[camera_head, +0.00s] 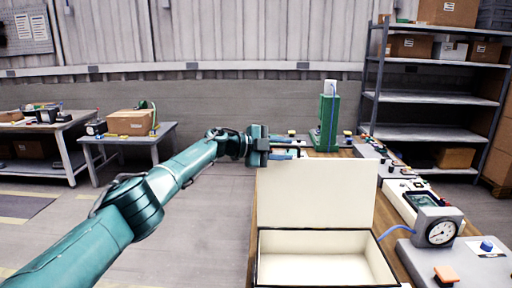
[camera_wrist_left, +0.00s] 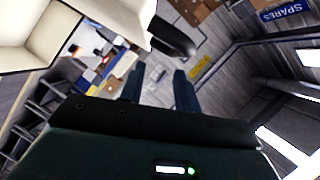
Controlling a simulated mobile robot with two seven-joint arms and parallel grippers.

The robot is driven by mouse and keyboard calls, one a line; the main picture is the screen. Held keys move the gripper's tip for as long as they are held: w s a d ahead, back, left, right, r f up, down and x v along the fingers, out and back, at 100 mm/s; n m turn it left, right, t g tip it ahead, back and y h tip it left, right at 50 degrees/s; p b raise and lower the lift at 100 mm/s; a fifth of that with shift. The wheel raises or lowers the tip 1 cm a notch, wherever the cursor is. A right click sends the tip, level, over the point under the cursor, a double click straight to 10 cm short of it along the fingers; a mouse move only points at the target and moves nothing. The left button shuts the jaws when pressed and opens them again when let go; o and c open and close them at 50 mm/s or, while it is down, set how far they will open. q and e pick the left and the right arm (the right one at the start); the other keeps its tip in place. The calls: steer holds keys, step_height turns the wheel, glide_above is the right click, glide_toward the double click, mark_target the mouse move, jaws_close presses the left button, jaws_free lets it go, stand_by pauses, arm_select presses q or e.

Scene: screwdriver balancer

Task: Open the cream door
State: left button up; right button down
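The cream door (camera_head: 317,195) is a flat panel standing upright at the back of an open cream box (camera_head: 312,242). The inside of the box shows and looks empty. My left gripper (camera_head: 288,149) is at the door's upper left edge, pointing right; I cannot tell whether it touches the door. In the left wrist view, its dark fingers (camera_wrist_left: 159,88) are apart with nothing between them. Cream panels (camera_wrist_left: 105,18) show there at the upper left, beside the fingers. My right gripper is in neither view.
The box stands on a wooden bench (camera_head: 384,218). A green stand (camera_head: 327,124) is behind the door. A pressure gauge (camera_head: 440,232) with a blue hose sits to the right. Grey shelves (camera_head: 430,132) stand at the back right. Open floor lies left of the bench.

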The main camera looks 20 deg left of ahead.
arm_select(q)
steer(key=b+v, duration=0.1)
steer(key=v, duration=1.1)
steer(key=shift+b, duration=0.3)
steer(key=shift+s+a+f, duration=0.1)
steer(key=shift+s, duration=0.05)
